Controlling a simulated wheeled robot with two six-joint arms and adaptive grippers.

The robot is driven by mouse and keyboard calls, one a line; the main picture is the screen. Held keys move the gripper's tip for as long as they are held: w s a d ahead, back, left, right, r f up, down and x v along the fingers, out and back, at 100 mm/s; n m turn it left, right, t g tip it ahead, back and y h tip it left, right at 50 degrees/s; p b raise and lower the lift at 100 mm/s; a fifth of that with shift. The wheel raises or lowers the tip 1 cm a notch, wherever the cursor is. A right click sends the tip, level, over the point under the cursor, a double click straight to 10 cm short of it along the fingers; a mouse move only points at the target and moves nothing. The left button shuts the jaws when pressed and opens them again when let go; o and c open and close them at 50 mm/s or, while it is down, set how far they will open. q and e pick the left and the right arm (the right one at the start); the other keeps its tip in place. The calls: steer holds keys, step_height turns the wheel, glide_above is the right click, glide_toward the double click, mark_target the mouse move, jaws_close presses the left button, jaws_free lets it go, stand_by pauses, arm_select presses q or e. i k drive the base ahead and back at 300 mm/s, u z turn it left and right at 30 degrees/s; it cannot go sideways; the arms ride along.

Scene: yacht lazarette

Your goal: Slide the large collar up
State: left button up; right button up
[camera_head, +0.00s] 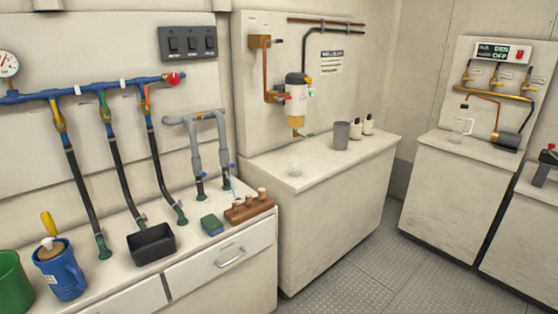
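Neither of my grippers is in view. I cannot tell for sure which part is the large collar. A grey pipe loop (196,121) with thicker grey sections stands above the left counter, its two legs ending in dark green fittings with small blue handles. A filter unit (297,100) with a dark top, white body and amber bowl hangs on the middle wall panel.
The middle counter (325,165) holds a grey cup (341,136) and is mostly clear. Grey floor (385,262) lies open.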

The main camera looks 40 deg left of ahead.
mark_target(224, 156)
steer(key=z, duration=0.25)
steer(key=i, duration=2.25)
steer(key=u, duration=0.8)
